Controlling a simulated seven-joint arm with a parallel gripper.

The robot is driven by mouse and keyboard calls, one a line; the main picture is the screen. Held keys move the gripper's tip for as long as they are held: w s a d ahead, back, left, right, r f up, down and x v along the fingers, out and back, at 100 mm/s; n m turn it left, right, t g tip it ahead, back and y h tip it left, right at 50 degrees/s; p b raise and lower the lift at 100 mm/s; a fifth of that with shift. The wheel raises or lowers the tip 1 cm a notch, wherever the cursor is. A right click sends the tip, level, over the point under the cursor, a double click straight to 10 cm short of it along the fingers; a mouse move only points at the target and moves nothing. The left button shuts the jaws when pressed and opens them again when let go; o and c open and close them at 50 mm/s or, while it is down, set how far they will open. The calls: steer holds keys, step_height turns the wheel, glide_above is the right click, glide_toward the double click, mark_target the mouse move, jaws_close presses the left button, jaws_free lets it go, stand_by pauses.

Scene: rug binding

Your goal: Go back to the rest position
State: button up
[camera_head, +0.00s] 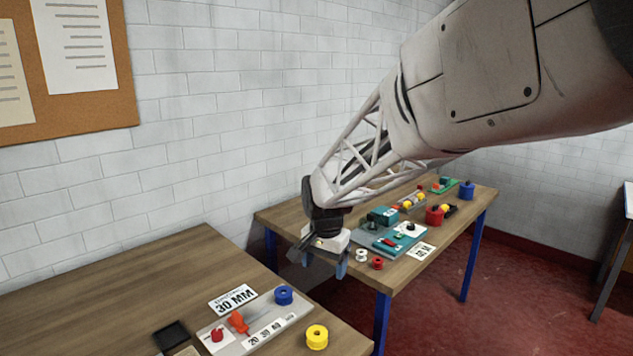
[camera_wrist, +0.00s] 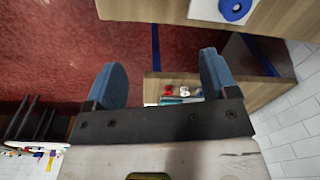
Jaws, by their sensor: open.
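My gripper (camera_head: 322,262) hangs over the gap between the two wooden tables in the head view, near the left end of the far table. In the wrist view its two blue fingers (camera_wrist: 163,85) are wide apart with nothing between them. Below the fingers lie red floor and a table end. My arm reaches in from the upper right of the head view and hides part of the wall and the far table.
The near table (camera_head: 130,290) holds a blue spool (camera_head: 284,295), a yellow spool (camera_head: 317,337) and a "30 MM" card (camera_head: 233,300). A brick wall stands behind.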

steer(key=s+d+r+n+t, duration=0.1)
steer(key=s+d+r, duration=0.2)
steer(key=s+d, duration=0.35)
steer(key=s+d+r+n, duration=0.2)
steer(key=s+d+r, duration=0.15)
steer(key=s, duration=0.65)
steer(key=s+d+f+n, duration=0.1)
steer(key=s+d, duration=0.2)
steer(key=s, duration=0.5)
steer(key=s+d+f+n, duration=0.1)
steer(key=s+d, duration=0.2)
steer(key=s, duration=0.4)
steer(key=shift+s+d+f+t, duration=0.2)
steer(key=shift+s+d+t, duration=0.15)
steer(key=shift+s+t, duration=0.05)
